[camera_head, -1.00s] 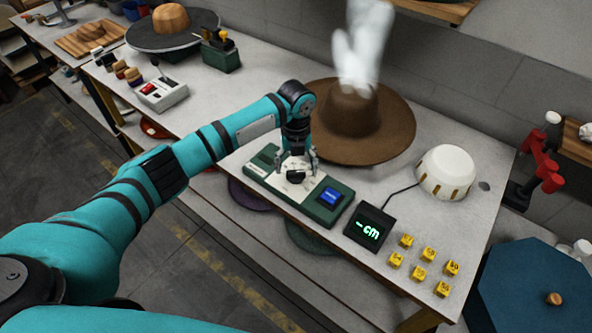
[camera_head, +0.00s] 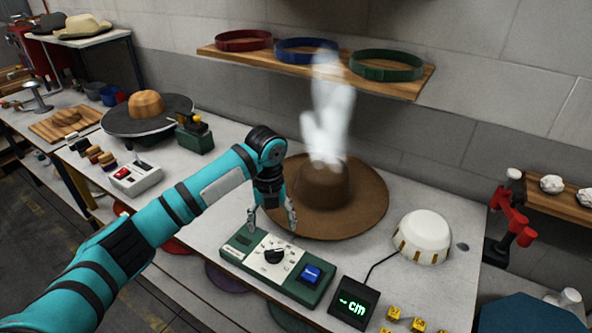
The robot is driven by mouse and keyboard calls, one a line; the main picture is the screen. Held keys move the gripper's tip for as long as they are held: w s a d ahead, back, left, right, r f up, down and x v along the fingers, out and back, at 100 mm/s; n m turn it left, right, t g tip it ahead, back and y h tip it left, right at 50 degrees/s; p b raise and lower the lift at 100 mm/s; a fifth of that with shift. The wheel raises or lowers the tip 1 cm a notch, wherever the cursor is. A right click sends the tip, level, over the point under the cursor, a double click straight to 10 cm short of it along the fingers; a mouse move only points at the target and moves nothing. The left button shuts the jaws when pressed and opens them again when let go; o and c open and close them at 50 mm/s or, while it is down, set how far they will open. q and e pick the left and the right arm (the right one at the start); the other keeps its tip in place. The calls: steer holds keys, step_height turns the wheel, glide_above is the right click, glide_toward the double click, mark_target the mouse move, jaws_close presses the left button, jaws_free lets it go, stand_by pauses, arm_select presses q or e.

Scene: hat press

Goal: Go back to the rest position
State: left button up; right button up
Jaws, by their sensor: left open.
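My left gripper (camera_head: 272,217) hangs over the back edge of the green control box, its two fingers spread with nothing between them. It is just above and behind the black dial (camera_head: 275,256) and apart from it. The control box (camera_head: 240,250) has a white dial face and a blue button (camera_head: 311,273) at its right end. A brown hat (camera_head: 345,205) sits behind the gripper, with white steam (camera_head: 327,115) rising over its crown. My right gripper is not in view.
A black display (camera_head: 354,303) reads "- cm". A white dome (camera_head: 424,237) stands right of the hat, and yellow blocks (camera_head: 394,313) lie at the front. A wall shelf (camera_head: 225,50) holds red, blue and green bands. A red-and-white switch box (camera_head: 136,178) stands left.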

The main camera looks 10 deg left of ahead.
arm_select(q)
steer(key=s+d+f+n, duration=0.1)
steer(key=s+d+f, duration=0.1)
steer(key=s+f, duration=0.1)
steer(key=s+d+f+n+h, duration=0.1)
steer(key=s+d+f+n, duration=0.1)
steer(key=s+f, duration=0.1)
steer(key=s+d+f+n, duration=0.2)
steer(key=s+d+f, duration=0.1)
steer(key=shift+h, duration=0.4)
steer(key=s+a+f+n+t+h, duration=0.1)
steer(key=s+f+n, duration=0.1)
steer(key=s+n, duration=0.5)
steer(key=s+a+f+n+t, duration=0.1)
steer(key=s+f+n+t, duration=0.1)
steer(key=s+n, duration=0.55)
steer(key=s+a+r+n+y, duration=0.2)
steer(key=s+a+n+y, duration=0.1)
steer(key=s+a+n, duration=0.65)
step_height(320, 180, down, 26)
steer(key=d+f+b, duration=0.1)
steer(key=b, duration=0.1)
steer(key=s+a+f+g+b, duration=0.2)
steer(key=s+a+f, duration=0.1)
steer(key=s+f, duration=1.4)
step_height(320, 180, down, 3)
steer(key=shift+s+f+b, duration=0.1)
steer(key=shift+s+b, duration=0.05)
steer(key=shift+b, duration=0.15)
